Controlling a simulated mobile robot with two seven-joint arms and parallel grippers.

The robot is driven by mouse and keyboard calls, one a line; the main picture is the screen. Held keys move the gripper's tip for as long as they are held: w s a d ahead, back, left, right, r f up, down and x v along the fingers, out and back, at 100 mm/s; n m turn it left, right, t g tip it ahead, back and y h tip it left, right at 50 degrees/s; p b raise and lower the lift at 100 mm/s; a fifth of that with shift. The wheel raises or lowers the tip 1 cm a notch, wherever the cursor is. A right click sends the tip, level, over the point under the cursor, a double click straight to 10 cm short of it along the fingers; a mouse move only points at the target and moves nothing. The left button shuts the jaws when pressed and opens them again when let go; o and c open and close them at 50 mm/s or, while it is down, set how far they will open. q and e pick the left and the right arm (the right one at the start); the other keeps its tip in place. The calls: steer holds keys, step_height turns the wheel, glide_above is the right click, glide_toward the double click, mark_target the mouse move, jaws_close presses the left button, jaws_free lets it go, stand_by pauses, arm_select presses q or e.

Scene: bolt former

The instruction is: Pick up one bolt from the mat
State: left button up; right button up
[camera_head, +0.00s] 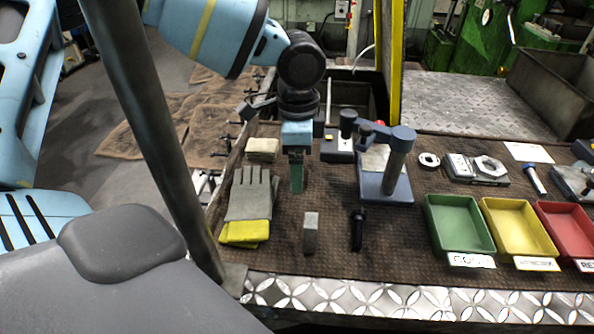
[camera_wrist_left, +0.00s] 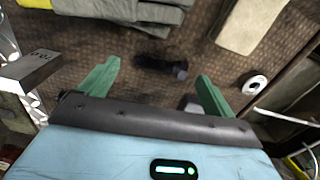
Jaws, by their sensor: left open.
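The brown textured mat (camera_head: 275,255) covers the bench. My left gripper (camera_head: 296,185), with green fingers, points down over it, right of the grey and yellow gloves. In the left wrist view its fingers (camera_wrist_left: 158,85) are wide apart with nothing held. A dark, bolt-like piece (camera_wrist_left: 160,66) lies on the mat in the gap between them, apart from both; it is blurred, and I cannot make it out in the head view. A black piece (camera_head: 357,230) stands on the mat to the gripper's right; I cannot tell if it is a bolt. My right gripper is not in view.
Gloves (camera_head: 250,195) lie left of the gripper, folded tan cloth (camera_head: 262,147) behind. A grey metal block (camera_head: 311,232) stands in front. A blue-grey stand (camera_head: 397,175) is close on the right. Green (camera_head: 435,225), yellow (camera_head: 493,215) and red (camera_head: 550,225) trays are farther right.

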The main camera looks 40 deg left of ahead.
arm_select(q)
steer(key=shift+f, duration=0.7)
steer(key=c, duration=1.1)
steer(key=shift+r, duration=0.15)
step_height(320, 180, up, 10)
steer(key=shift+f, duration=0.1)
